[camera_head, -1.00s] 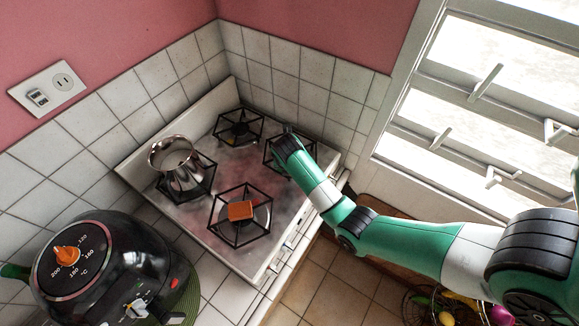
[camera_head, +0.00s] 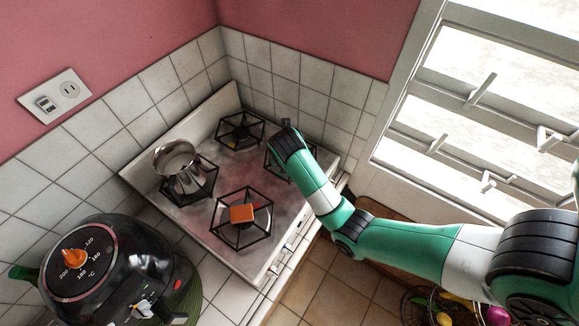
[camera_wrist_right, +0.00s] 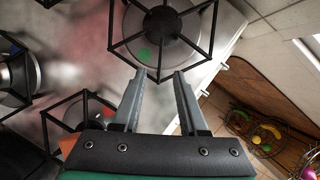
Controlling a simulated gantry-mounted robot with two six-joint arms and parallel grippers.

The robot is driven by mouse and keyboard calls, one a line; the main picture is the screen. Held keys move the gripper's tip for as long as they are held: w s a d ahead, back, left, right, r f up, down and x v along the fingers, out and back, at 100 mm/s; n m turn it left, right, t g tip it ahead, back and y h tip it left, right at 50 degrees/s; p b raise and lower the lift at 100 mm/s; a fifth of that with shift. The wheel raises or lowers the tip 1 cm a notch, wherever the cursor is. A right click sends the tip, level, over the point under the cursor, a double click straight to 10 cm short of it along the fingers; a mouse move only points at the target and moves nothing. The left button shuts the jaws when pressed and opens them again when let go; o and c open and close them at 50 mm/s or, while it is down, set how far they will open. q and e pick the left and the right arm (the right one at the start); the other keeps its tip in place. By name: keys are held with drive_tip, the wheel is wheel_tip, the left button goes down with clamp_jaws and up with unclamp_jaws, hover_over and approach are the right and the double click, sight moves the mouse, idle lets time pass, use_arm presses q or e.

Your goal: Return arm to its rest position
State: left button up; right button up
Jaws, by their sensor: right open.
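My right arm reaches in from the right of the head view, its wrist over the right side of the stove (camera_head: 212,222). In the right wrist view my right gripper (camera_wrist_right: 160,74) is open, with nothing between its two grey fingers. It points down at a black burner grate (camera_wrist_right: 122,42). In the head view the hand is partly hidden by its own wrist. My left gripper is not in view.
A silver pot (camera_head: 182,172) stands on the left burner. An orange block (camera_head: 242,213) is on the front burner. A black air fryer (camera_head: 125,265) stands at lower left. A window (camera_head: 470,100) and a fruit basket (camera_head: 425,308) are at right.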

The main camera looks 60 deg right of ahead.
drive_tip(key=shift+p+v, duration=0.85)
drive_tip(key=shift+v, duration=0.75)
